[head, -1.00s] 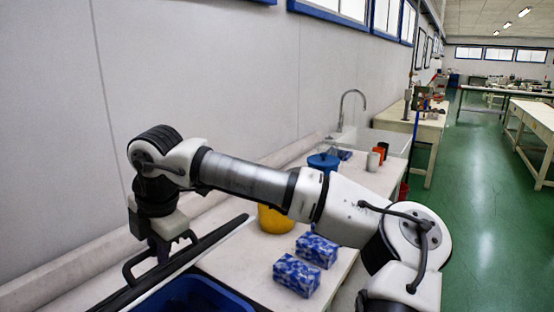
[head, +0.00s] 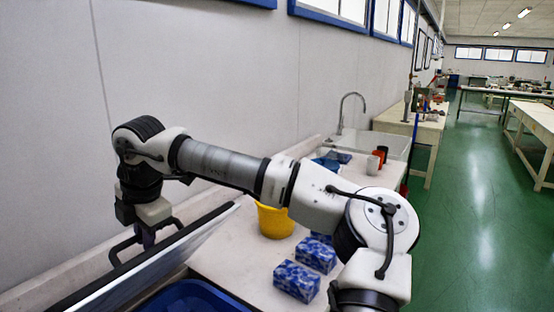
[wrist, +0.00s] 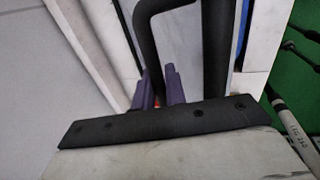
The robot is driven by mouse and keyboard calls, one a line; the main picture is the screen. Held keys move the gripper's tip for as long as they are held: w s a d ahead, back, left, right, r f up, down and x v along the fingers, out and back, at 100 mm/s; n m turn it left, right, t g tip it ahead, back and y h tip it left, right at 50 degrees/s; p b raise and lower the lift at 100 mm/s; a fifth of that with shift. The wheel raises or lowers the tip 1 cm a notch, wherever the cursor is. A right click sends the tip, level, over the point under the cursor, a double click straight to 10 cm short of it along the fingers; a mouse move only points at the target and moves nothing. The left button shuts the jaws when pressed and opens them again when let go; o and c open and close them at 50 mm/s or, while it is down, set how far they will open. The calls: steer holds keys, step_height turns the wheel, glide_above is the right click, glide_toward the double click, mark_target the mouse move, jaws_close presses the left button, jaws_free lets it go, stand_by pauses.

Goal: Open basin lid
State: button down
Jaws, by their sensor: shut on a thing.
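The basin lid (head: 150,268) is a long panel with a dark rim, at the lower left of the head view. It is tilted up, and part of its pale face shows. Its black loop handle (head: 122,248) stands on the wall side; the handle also shows in the wrist view (wrist: 150,40). My gripper (head: 147,238) is shut on the handle; in the wrist view its purple fingers (wrist: 160,88) sit at the handle's lower end. The blue basin (head: 200,297) shows below the lid, cut off by the bottom edge.
Blue-and-white boxes (head: 297,282) and a yellow bucket (head: 275,221) stand on the counter right of the basin. Orange, dark and white containers and a sink (head: 390,143) with a tap are farther back. A wall runs close along the left.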

steer(key=shift+a+r, duration=0.1)
steer(key=shift+w+a+r+p, duration=0.5)
steer(key=shift+w+a+p, duration=0.05)
steer(key=shift+a, duration=0.2)
steer(key=shift+w+a+r+p, duration=0.45)
steer(key=shift+w+a+p, duration=0.05)
steer(key=shift+a, duration=0.25)
steer(key=a, duration=0.1)
steer(key=w+a+r+p, duration=0.1)
steer(key=w+a+p, duration=0.1)
steer(key=shift+w+a+r, duration=0.1)
steer(key=shift+r, duration=0.2)
